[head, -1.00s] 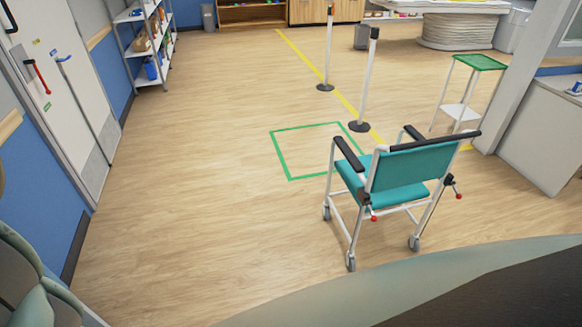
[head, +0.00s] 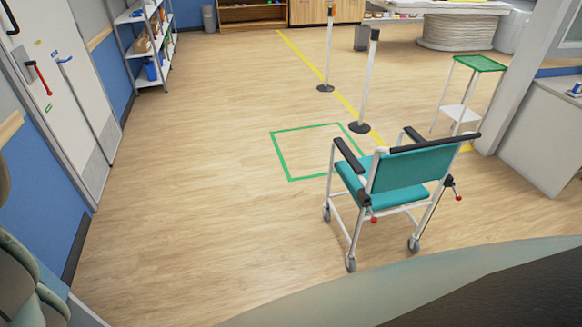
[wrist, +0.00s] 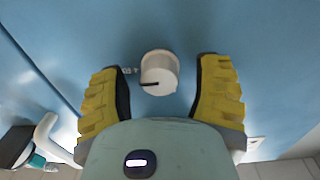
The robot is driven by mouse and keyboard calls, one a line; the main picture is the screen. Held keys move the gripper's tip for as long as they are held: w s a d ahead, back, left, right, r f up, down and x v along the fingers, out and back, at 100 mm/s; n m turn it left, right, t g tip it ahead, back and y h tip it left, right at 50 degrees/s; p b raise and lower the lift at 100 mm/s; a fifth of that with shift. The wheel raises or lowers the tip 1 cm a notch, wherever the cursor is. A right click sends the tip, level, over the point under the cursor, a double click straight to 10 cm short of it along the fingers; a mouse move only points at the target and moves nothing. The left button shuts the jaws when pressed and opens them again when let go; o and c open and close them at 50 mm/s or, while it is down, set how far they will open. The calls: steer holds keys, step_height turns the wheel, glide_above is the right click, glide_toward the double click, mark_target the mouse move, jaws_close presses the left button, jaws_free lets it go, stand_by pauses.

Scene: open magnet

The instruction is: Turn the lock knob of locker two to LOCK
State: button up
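In the wrist view a round white knob (wrist: 159,72) with a dark slot or pointer mark stands out from a blue panel (wrist: 200,25), which looks like a locker door. Small pale lettering (wrist: 129,70) sits just left of the knob, too small to read. My gripper (wrist: 160,85) is open, its two yellow-and-black fingers on either side of the knob with a gap on both sides. The knob is not visibly touched. No locker or knob shows in the head view.
In the head view a teal wheeled chair (head: 405,170) stands right of centre, beside a green floor square (head: 290,178). Barrier posts (head: 367,85), a shelf rack (head: 147,45) and a white door (head: 60,75) are farther off. The floor at left centre is clear.

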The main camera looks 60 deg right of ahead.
jaws_close()
stand_by(0.3)
steer(key=shift+f, duration=0.15)
steer(key=n+b, duration=0.3)
steer(key=b, duration=0.1)
steer(key=shift+s+f+n, duration=0.1)
steer(key=shift+f+n, duration=0.1)
steer(key=shift+n, duration=0.2)
steer(key=n+b, duration=0.3)
steer(key=n, duration=0.1)
steer(key=shift+n+b, duration=0.3)
steer(key=shift+b, duration=0.05)
steer(key=n+b, duration=0.3)
steer(key=n, duration=0.2)
steer(key=shift+a+n+y, duration=0.1)
steer(key=shift+n+y, duration=0.2)
steer(key=shift+r+n+b, duration=0.2)
steer(key=shift+n+b, duration=0.85)
steer(key=shift+n, duration=1.25)
